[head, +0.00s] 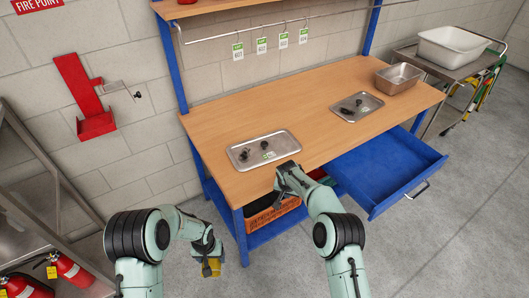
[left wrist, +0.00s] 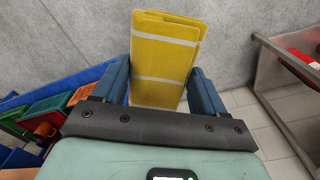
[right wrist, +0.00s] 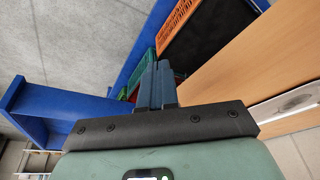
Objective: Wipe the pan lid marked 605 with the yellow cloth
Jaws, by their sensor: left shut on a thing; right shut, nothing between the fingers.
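My left gripper (head: 209,258) is shut on the folded yellow cloth (left wrist: 165,55), which has pale stripes; the cloth hangs below table height, left of the table's front leg. It also shows in the head view (head: 212,268). My right gripper (head: 279,184) is shut and empty at the table's front edge, close to the nearer metal lid (head: 282,141). That lid lies flat on the wooden table, with dark pieces and a small green label on it. A second metal lid (head: 372,102) lies further right, with dark pieces on it. I cannot read a number on either lid.
The wooden table (head: 312,105) has bare room between the lids. A metal pan (head: 399,78) stands at its right end. A blue drawer (head: 385,170) is pulled out at the front right. An orange crate (head: 273,215) sits underneath. Tags (head: 238,51) hang from the rail behind.

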